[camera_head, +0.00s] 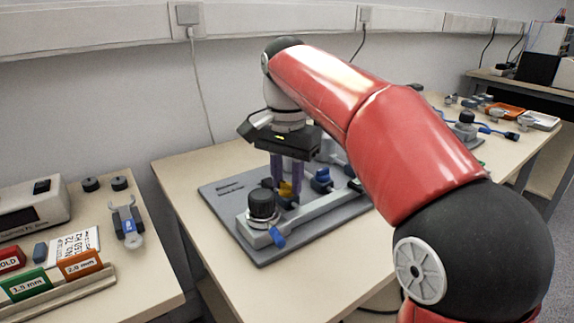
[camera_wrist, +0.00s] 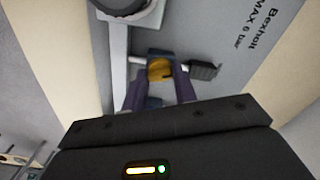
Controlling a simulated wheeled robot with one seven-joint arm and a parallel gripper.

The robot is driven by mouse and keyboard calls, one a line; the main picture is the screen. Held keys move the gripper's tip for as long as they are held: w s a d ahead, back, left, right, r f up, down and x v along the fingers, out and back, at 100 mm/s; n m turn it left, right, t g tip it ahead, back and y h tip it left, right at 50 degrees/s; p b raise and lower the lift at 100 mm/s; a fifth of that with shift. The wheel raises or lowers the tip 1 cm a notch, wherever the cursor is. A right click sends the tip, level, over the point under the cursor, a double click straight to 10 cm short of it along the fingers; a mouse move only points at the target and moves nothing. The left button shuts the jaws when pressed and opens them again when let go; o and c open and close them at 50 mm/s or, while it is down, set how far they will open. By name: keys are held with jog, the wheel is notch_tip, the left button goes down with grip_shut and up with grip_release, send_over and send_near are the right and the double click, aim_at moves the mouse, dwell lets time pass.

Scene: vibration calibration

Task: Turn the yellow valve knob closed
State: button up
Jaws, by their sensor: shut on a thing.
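The yellow valve knob (camera_head: 286,189) sits on a small pipe fitting on the grey board, and the fingers partly hide it. My gripper (camera_head: 287,178) points down from above with its purple fingers around the knob. In the wrist view the yellow knob (camera_wrist: 160,70) lies between the two fingertips of my gripper (camera_wrist: 160,82), which are shut on it. The knob's lower part and its exact turn angle are hard to make out.
The grey board (camera_head: 225,192) lies on a wooden table. A blue knob (camera_head: 321,180) is close on the right. A separate bench at left holds labelled boxes (camera_head: 82,265).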

aim_at(287, 182)
jog(key=n+p, duration=0.1)
jog(key=n, duration=0.1)
jog(key=n+p, duration=0.1)
jog(key=shift+r+n+p, duration=0.25)
jog(key=shift+n+p, duration=0.1)
jog(key=shift+n, duration=0.05)
jog(key=n+p, duration=0.2)
jog(key=n, duration=0.1)
jog(key=shift+n, duration=0.3)
jog(key=n, duration=0.5)
jog(key=shift+f+n+p, duration=0.2)
jog(key=shift+n+p, duration=0.1)
jog(key=shift+p, duration=0.05)
jog(key=o, duration=1)
notch_tip(287, 182, up, 8)
jog(key=shift+f, duration=0.1)
